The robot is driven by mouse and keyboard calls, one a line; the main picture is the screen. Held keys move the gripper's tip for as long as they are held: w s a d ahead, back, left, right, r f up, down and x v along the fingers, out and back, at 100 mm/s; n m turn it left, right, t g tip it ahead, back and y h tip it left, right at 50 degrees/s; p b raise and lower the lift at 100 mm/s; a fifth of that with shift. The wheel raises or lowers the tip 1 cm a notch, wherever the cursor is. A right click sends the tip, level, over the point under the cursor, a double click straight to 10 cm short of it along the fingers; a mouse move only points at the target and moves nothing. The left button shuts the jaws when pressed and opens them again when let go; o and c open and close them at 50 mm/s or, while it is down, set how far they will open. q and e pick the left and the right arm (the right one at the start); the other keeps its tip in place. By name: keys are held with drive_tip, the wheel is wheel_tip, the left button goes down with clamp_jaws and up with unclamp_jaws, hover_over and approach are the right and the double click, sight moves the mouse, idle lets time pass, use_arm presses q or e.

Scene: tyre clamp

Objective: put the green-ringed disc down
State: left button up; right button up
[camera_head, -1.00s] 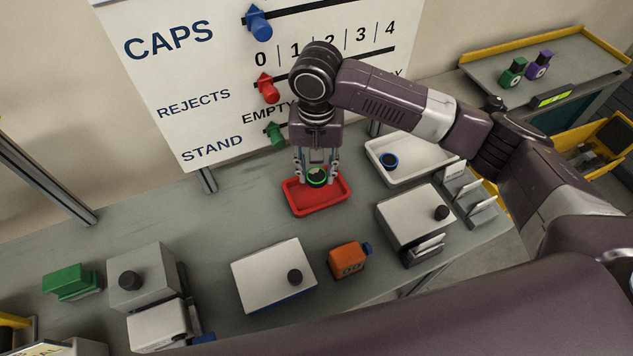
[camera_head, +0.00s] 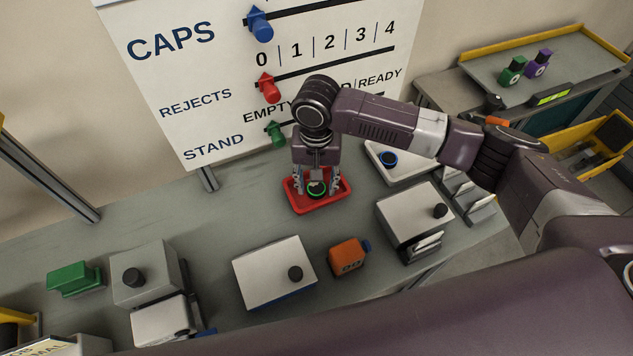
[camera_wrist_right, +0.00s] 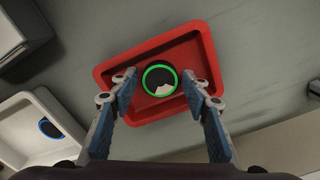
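The green-ringed disc (camera_head: 317,188) is in the red tray (camera_head: 299,207), with its bright green rim facing up. In the right wrist view the disc (camera_wrist_right: 160,79) appears to lie on the floor of the red tray (camera_wrist_right: 114,67). My right gripper (camera_head: 317,191) points down over the tray. Its two fingers stand on either side of the disc, and the right wrist view shows a gap between the disc and each fingertip (camera_wrist_right: 159,77). The gripper is open. My left gripper is not in view.
A white tray (camera_head: 408,172) with a blue-ringed disc (camera_head: 388,159) stands just right of the red tray. A white-topped box (camera_head: 262,285), an orange box (camera_head: 345,259) and another box (camera_head: 405,215) stand nearer.

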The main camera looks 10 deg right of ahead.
sight(316, 188)
drive_tip(key=shift+o, duration=0.4)
drive_tip(key=shift+r, duration=0.1)
drive_tip(key=shift+r, duration=0.2)
wheel_tip(316, 188, up, 12)
drive_tip(key=b, duration=0.2)
drive_tip(key=shift+f, duration=0.1)
